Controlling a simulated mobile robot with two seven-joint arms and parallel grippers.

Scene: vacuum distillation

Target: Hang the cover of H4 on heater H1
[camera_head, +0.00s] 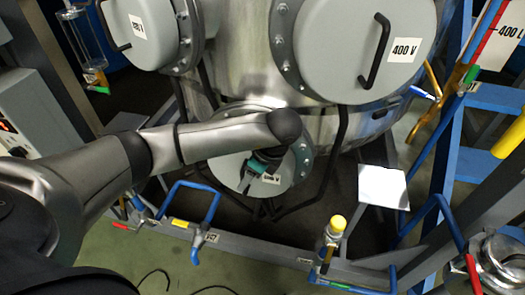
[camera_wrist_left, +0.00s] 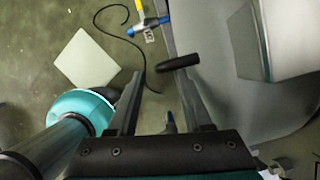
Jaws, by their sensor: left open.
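Several round grey covers with black handles close the metal vessel in the head view. One (camera_head: 355,45) is at the upper right, labelled 400 V. Another (camera_head: 145,30) is at the upper left. A lower cover (camera_head: 232,172) lies partly behind my left arm. No H1 or H4 marking is readable. My left gripper (camera_head: 262,178) is in front of the lower cover. In the left wrist view my left gripper (camera_wrist_left: 160,80) is open, fingers apart. A black handle (camera_wrist_left: 178,62) shows near the fingertips, beside a grey surface; contact cannot be told. My right gripper is out of view.
A yellow-capped valve (camera_head: 337,224) stands at the front. A pale square plate (camera_head: 383,187) is right of the lower cover. A grey control box (camera_head: 40,110) is at the left.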

